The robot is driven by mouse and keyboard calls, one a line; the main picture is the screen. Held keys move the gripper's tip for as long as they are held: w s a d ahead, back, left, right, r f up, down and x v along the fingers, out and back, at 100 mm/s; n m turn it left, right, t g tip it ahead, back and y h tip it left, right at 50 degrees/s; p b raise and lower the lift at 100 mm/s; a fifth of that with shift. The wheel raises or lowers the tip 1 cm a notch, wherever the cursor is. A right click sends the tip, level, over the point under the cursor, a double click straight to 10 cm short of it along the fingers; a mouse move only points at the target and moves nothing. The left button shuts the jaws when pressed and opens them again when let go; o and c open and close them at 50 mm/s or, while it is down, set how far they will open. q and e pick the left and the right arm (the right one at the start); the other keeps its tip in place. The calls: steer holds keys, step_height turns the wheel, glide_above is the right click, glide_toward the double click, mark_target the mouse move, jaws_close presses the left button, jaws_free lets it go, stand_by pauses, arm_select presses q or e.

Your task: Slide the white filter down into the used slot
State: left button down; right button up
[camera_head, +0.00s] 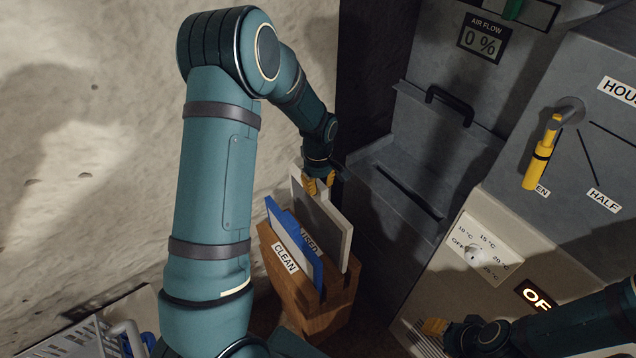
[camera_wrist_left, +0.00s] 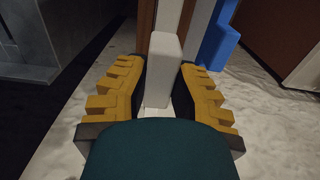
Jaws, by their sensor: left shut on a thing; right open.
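The white filter (camera_head: 333,229) stands upright in the wooden rack (camera_head: 318,322), on the side away from the CLEAN label, its lower part hidden in the rack. My left gripper (camera_head: 318,186) is shut on its top edge; in the left wrist view the pale edge of the white filter (camera_wrist_left: 160,75) sits between the yellow fingers. The USED label (camera_head: 310,244) shows partly between the blue filter and the white filter. I cannot tell how deep the white filter sits. My right gripper (camera_head: 456,330) is open at the lower right, touching nothing I can see.
A blue filter (camera_head: 297,240) stands in the rack near the CLEAN label (camera_head: 285,257). The grey machine (camera_head: 425,150) with a black handle (camera_head: 450,105) and a slot stands to the right. A yellow lever (camera_head: 541,155) and a temperature dial (camera_head: 474,252) are further right.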

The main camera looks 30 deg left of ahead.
mark_target(318, 204)
arm_select(q)
steer(key=shift+f, duration=0.25)
stand_by(0.7)
steer(key=shift+f+b, duration=1.8)
steer(key=shift+f, duration=0.8)
steer(key=shift+f+b, duration=1.1)
steer(key=shift+f, duration=0.4)
steer(key=shift+r, duration=0.1)
steer(key=c, duration=0.9)
jaws_free()
steer(key=shift+o, duration=0.2)
steer(key=shift+r, duration=0.1)
